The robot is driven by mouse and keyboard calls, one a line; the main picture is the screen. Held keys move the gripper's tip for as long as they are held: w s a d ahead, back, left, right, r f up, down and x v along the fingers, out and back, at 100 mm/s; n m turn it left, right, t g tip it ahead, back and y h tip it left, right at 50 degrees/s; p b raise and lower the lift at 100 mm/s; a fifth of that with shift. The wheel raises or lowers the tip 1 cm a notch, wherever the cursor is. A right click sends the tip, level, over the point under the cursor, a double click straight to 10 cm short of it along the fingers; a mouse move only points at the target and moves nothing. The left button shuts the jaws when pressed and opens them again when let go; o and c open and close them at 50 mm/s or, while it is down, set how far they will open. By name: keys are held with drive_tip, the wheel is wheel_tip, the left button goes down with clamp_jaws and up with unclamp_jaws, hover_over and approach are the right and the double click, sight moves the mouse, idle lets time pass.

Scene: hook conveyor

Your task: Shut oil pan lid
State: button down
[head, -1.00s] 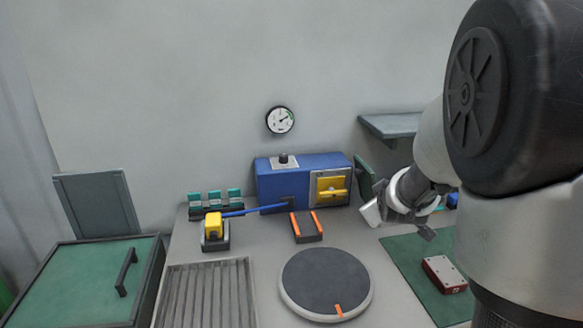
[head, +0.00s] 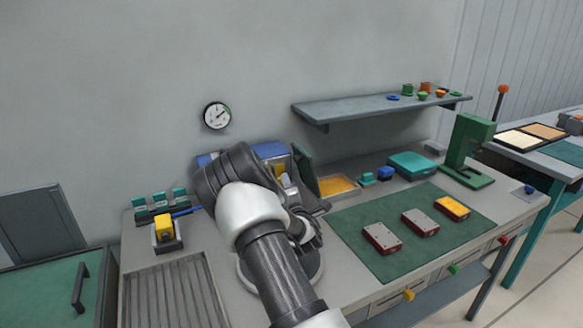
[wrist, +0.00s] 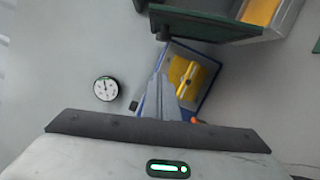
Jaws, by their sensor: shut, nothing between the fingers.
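The oil pan (head: 338,188) is a shallow tray with yellow-orange contents, right of the blue machine. Its dark green lid (head: 304,167) stands open at the pan's left side. In the wrist view the lid (wrist: 205,24) shows at the top, with part of the pan (wrist: 283,20) beyond it. My gripper (wrist: 160,78) is shut and empty, its fingers pointing toward the blue machine and apart from the lid in the picture. In the head view my arm covers much of the machine, and the fingertips cannot be made out clearly.
The blue machine (head: 272,150) has a yellow handle (wrist: 184,82) near my gripper. A shelf (head: 370,109) hangs above the pan. A green mat (head: 365,262) with red blocks lies in front. A teal box (head: 413,164) and green press (head: 470,150) stand right.

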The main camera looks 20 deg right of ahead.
drive_tip(key=w+d+r+p, duration=0.1)
drive_tip(key=w+d, duration=0.4)
drive_tip(key=shift+w+r, duration=0.2)
drive_tip(key=shift+w, duration=0.2)
drive_tip(key=shift+r, duration=0.15)
